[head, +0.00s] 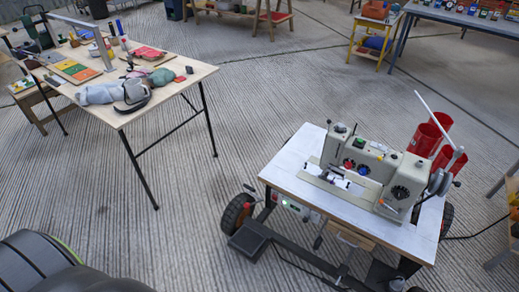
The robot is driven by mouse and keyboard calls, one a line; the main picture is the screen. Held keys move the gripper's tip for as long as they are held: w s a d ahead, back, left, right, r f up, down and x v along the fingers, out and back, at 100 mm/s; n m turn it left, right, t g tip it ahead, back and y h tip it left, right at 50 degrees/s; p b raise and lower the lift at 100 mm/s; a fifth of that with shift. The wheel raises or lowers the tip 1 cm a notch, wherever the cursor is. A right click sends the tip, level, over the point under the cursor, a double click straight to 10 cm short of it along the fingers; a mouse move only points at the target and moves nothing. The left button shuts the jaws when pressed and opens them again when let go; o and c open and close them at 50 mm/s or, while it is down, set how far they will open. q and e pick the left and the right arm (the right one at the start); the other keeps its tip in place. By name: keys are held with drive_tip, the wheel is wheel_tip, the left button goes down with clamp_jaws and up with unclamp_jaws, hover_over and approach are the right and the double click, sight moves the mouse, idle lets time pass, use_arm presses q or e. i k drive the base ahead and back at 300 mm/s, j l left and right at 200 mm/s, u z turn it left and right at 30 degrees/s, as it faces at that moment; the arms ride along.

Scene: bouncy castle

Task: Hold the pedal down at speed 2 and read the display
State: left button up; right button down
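A beige sewing machine (372,170) stands on a wheeled table with a white top (290,160) at the lower right. It has coloured knobs on its front and a handwheel on its right. A small control panel (295,208) with a green light sits under the table's front edge; no reading or speed setting is legible. A black flat plate (249,241) low by the left wheel looks like a pedal, but I cannot tell for sure or whether it is pressed. Neither of my grippers is in view.
A wooden table (150,95) at the upper left holds cloth, boards and tools. Red cylinders (425,139) stand behind the machine. A dark rounded object (40,262) fills the lower left corner. The ribbed grey floor between the tables is clear.

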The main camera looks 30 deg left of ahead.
sight(248, 241)
drive_tip(key=u, duration=0.95)
